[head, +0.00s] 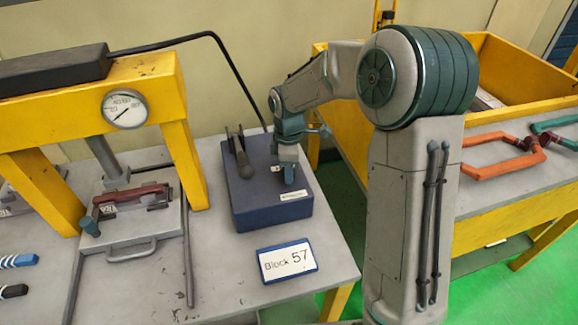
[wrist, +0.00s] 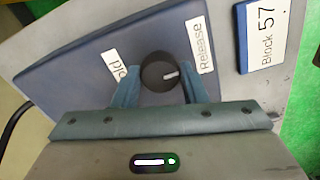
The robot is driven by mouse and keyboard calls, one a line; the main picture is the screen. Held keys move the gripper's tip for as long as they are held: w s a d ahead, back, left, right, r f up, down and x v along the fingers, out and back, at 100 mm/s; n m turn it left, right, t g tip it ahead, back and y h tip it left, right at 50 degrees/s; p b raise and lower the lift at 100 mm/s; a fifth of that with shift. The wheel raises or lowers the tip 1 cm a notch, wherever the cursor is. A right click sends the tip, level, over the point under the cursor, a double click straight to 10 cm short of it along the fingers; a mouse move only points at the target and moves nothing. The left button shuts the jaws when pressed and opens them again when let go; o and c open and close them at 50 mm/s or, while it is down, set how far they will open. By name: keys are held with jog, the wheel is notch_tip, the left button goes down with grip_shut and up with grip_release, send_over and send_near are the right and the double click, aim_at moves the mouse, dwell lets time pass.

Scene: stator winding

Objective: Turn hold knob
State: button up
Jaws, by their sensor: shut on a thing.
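The hold knob (wrist: 157,73) is a round black knob on top of the blue box (head: 243,197). In the wrist view its white pointer mark points right, toward the "Release" label (wrist: 200,45). A second label (wrist: 116,65), partly hidden by a finger, shows only "ld" on the left side. My gripper (wrist: 160,78) is shut on the knob, one finger on each side. In the head view my gripper (head: 288,174) points down onto the box top and hides the knob.
A black lever (head: 242,160) stands on the box left of my gripper. A "Block 57" sign (head: 287,261) lies in front. A yellow press frame (head: 178,150) with a gauge (head: 125,109) stands to the left. A yellow bench (head: 500,205) with orange handles (head: 505,160) is at right.

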jog(key=shift+w+r, duration=0.1)
dwell(0.3)
jog(key=o, duration=1)
jog(key=shift+c, duration=0.2)
notch_tip(320, 180, up, 14)
jog(key=s+d+f+m+t, duration=0.1)
jog(key=s+d+m, duration=0.4)
jog(key=s+m, duration=0.3)
jog(key=s+d+f+m+t, duration=0.2)
jog(key=s+d+m, duration=0.3)
jog(key=s+m, duration=0.4)
jog(key=s, duration=0.6)
jog(key=shift+s+d, duration=0.25)
jog(key=shift+s, duration=0.15)
